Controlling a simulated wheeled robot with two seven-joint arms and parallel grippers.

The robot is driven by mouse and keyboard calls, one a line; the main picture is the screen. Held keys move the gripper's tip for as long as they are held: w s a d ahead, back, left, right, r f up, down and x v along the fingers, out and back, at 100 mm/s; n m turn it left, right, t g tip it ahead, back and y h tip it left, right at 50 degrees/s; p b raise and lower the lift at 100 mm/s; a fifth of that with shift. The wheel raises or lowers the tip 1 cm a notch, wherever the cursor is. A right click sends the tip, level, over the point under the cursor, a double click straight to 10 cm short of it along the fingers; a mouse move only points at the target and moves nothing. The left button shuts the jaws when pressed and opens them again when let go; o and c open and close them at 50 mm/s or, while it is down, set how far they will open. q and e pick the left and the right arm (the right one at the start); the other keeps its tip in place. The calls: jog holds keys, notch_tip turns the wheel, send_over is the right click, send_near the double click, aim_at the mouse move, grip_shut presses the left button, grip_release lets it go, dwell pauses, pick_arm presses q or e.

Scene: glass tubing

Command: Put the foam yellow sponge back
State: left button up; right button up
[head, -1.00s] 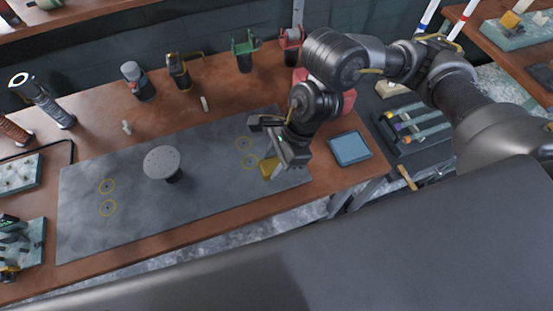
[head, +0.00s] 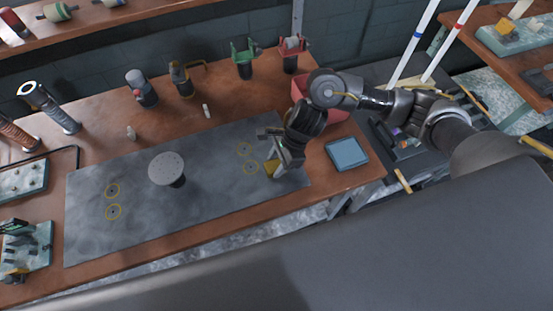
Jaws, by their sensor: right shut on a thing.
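The yellow foam sponge (head: 271,168) is at the right end of the grey mat (head: 215,205), just right of a yellow ring mark. My right gripper (head: 277,163) is shut on it, and the jaws partly hide it. I cannot tell whether the sponge touches the mat or is held slightly above it. My left gripper is not in view.
A blue tray (head: 348,153) lies right of the mat. A red bin (head: 330,112) stands behind my right arm. A round grey disc stand (head: 167,169) rises from the mat. Green (head: 244,57) and red (head: 291,53) holders stand at the back.

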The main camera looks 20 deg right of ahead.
jog(key=shift+f, duration=0.1)
jog(key=shift+f+b, duration=0.1)
jog(key=shift+b, duration=0.2)
jog(key=o, duration=0.9)
jog(key=shift+r+p, duration=0.25)
jog(key=shift+p, duration=0.05)
jog(key=shift+d+r, duration=0.1)
jog(key=shift+r, duration=0.1)
jog(key=b+v, duration=0.3)
jog(key=v, duration=0.8)
jog(key=shift+r, duration=0.3)
